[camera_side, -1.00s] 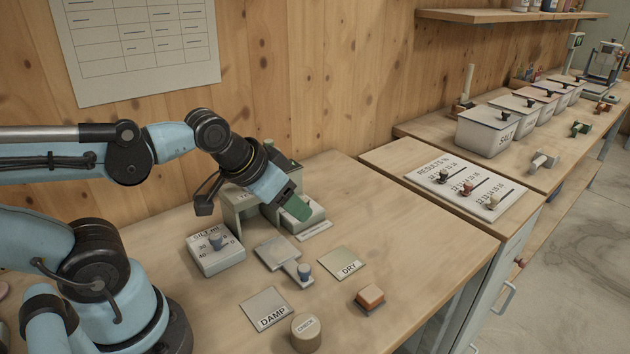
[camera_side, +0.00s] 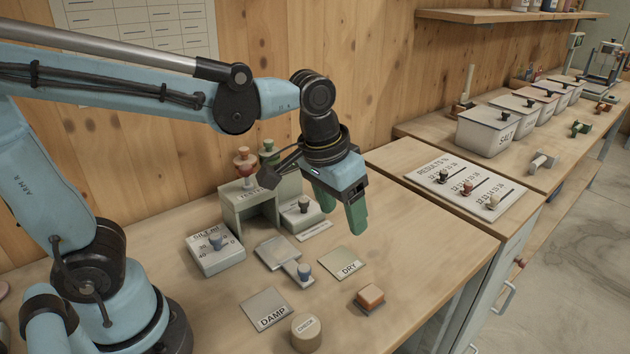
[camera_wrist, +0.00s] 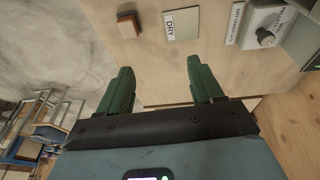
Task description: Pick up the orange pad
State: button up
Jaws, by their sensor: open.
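In the wrist view the pad (camera_wrist: 128,26) is at the top, ahead of the fingers and left of centre. My gripper (camera_side: 342,212) has green fingers that point down, spread apart with nothing between them. It is up above the table, behind the pad and apart from it. The open fingers also show in the wrist view (camera_wrist: 163,88).
A DAMP plate (camera_side: 266,309) and a round CHECK block (camera_side: 306,332) lie left of the pad.

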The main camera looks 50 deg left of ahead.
aim_at(372, 292)
jog(key=w+d+f+g, duration=0.2)
jog(key=d+g, duration=0.1)
jog(key=d, duration=0.4)
jog(key=shift+y, duration=0.3)
jog(key=shift+f, duration=6.1)
jog(key=shift+c, duration=0.3)
jog(key=c, duration=1.1)
jog(key=shift+o, duration=0.2)
jog(key=shift+r, duration=0.1)
